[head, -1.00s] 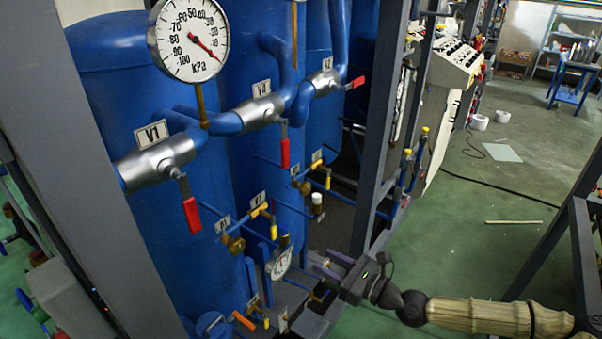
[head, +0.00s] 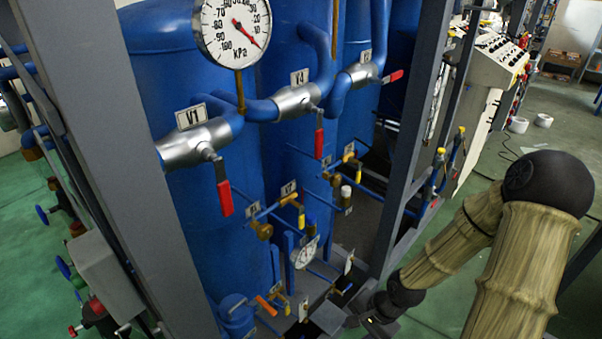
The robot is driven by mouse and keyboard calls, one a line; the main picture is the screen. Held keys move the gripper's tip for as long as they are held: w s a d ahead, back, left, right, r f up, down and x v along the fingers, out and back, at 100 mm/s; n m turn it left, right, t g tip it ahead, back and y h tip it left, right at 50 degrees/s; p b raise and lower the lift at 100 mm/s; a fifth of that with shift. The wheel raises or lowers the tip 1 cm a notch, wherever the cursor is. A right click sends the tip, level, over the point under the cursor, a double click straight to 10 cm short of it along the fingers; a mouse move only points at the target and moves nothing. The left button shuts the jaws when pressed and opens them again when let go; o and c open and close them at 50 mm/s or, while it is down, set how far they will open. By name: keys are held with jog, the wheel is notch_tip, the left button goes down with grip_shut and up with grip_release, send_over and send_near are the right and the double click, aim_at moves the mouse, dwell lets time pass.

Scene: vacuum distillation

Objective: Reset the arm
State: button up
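My arm (head: 525,260) reaches in from the lower right with its black elbow raised. Its forearm (head: 450,240) slopes down and left to a black wrist. My gripper (head: 372,326) is low at the bottom edge of the head view, in front of the rig's lower frame. Its fingers are partly cut off or lost in the dark, so I cannot tell whether they are open or whether they touch anything. Nothing held can be made out.
Blue tanks (head: 200,90) stand behind grey posts (head: 120,130). Red-handled valves V1 (head: 190,145) and V4 (head: 297,102), a kPa gauge (head: 235,30) and a small lower gauge (head: 305,252) are left of my arm.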

notch_tip(320, 180, up, 16)
jog(key=s+d+n+t+h, duration=0.1)
jog(key=n+h, duration=0.3)
jog(key=n, duration=0.5)
jog(key=shift+s+d+n+t, duration=0.25)
jog(key=shift+d+n+t, duration=0.15)
jog(key=shift+d+t, duration=0.1)
